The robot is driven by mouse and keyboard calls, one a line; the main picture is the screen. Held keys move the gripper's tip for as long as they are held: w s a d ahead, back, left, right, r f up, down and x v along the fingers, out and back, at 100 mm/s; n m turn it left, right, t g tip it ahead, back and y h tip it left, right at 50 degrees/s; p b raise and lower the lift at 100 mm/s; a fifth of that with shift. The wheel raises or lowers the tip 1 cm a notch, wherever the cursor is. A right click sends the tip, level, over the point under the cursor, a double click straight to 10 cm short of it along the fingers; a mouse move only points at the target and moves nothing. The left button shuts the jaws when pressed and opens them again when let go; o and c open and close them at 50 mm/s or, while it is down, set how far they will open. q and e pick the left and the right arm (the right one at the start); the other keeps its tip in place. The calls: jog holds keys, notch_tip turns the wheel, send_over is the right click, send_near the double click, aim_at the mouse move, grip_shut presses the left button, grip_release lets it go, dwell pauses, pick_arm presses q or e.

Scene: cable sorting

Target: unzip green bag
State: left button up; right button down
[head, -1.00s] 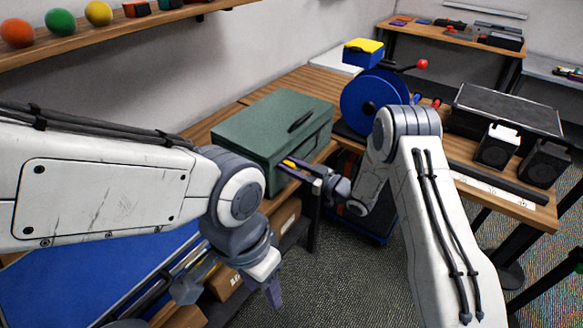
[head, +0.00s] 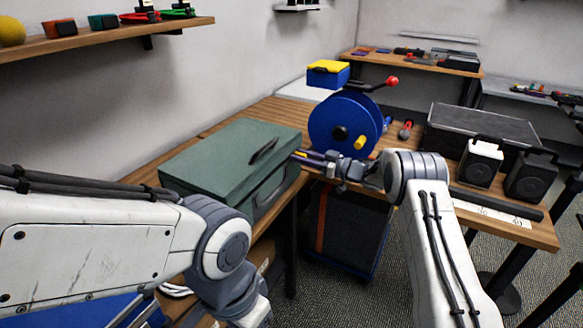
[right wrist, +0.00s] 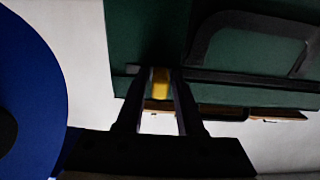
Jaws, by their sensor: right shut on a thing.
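The green bag (head: 225,155) is a box-like case with a dark handle on top, lying on the wooden table at the centre left. Its lid looks closed. My right gripper (head: 308,157) is at the bag's far right corner, shut on a small yellow zipper pull (right wrist: 160,82). In the right wrist view the pull sits between the two fingers, against the bag's green side by a dark seam.
A blue cable reel (head: 328,112) stands just beyond my right gripper, with a yellow-lidded blue box (head: 328,74) behind it. A black case (head: 478,128) and two speakers (head: 478,162) are at the right. A shelf (head: 110,38) runs along the left wall.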

jog(key=shift+w+d, duration=0.35)
jog(key=shift+w, duration=0.3)
pick_arm(q)
jog(key=shift+w+f, duration=0.25)
jog(key=shift+w, duration=0.15)
pick_arm(e)
jog(key=shift+w+d+r, duration=0.1)
jog(key=shift+w+d, duration=0.05)
jog(key=c, duration=0.8)
grip_release()
jog(key=shift+w, duration=0.1)
jog(key=shift+o, duration=0.2)
jog(key=shift+s+d, duration=0.15)
jog(key=shift+s, duration=0.05)
pick_arm(q)
jog(key=shift+f+b, duration=0.4)
jog(key=shift+b, duration=0.15)
pick_arm(e)
jog(key=v, duration=1)
jog(key=shift+s, duration=0.1)
